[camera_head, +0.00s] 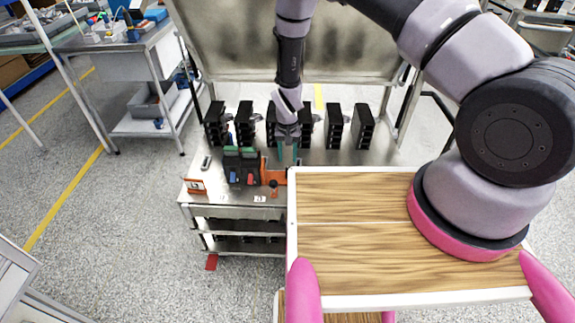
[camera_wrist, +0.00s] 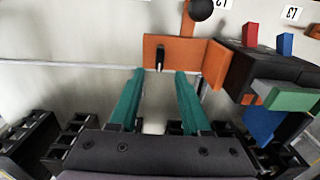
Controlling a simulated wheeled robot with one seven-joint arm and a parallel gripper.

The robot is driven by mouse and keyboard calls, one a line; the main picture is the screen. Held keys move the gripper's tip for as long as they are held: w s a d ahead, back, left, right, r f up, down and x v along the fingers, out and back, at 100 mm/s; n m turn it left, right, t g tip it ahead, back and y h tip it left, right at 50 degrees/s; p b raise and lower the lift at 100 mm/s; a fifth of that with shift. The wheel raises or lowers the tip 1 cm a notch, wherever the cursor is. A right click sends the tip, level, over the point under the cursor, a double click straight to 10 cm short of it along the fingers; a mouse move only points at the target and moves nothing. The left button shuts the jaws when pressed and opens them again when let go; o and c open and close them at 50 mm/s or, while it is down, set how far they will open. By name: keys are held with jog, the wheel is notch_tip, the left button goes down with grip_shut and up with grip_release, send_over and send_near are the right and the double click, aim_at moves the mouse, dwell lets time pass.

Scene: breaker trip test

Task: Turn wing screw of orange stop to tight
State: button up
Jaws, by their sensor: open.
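The orange stop (camera_head: 268,175) sits on the metal bench beside a black breaker block (camera_head: 240,167). In the wrist view the orange stop (camera_wrist: 190,48) is an angled plate with a dark slot. A small dark part with a pale tip, apparently the wing screw (camera_wrist: 160,58), is at the slot; its wing angle is too small to tell. My gripper (camera_head: 288,153) is low behind the stop. In the wrist view my gripper (camera_wrist: 157,72) has two teal fingers spread apart and empty, their tips near the plate's lower edge, either side of the screw. Contact cannot be told.
A black ball knob (camera_wrist: 201,9) stands just beyond the plate. The breaker block with red, blue and green parts (camera_wrist: 275,75) is close on the right. Several black modules (camera_head: 335,126) line the bench's back. A wooden-topped surface (camera_head: 350,190) is in front.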

jog(key=shift+r, duration=2.15)
jog(key=w+d+r+m+t+y, duration=0.1)
jog(key=d+r, duration=0.3)
jog(key=r, duration=0.8)
jog(key=w+d+r+t+y, duration=0.1)
jog(key=d+r, duration=0.2)
jog(key=r, duration=1)
jog(key=w+d+r+m+t, duration=0.1)
jog(key=d+r, duration=0.3)
jog(key=r, duration=0.8)
jog(key=s+d+r+t, duration=0.1)
jog(key=s+d+r, duration=0.3)
jog(key=r, duration=0.2)
jog(key=s+d+r, duration=0.3)
jog(key=r, duration=0.4)
jog(key=s+d+r+t, duration=0.1)
jog(key=s+d+r, duration=0.2)
jog(key=s, duration=0.5)
jog(key=s+d+r+m+t, duration=0.1)
jog(key=s+d+r+t, duration=0.1)
jog(key=s+d+r, duration=0.2)
jog(key=s, duration=0.3)
jog(key=shift+s+m, duration=0.3)
jog(key=shift+s, duration=0.1)
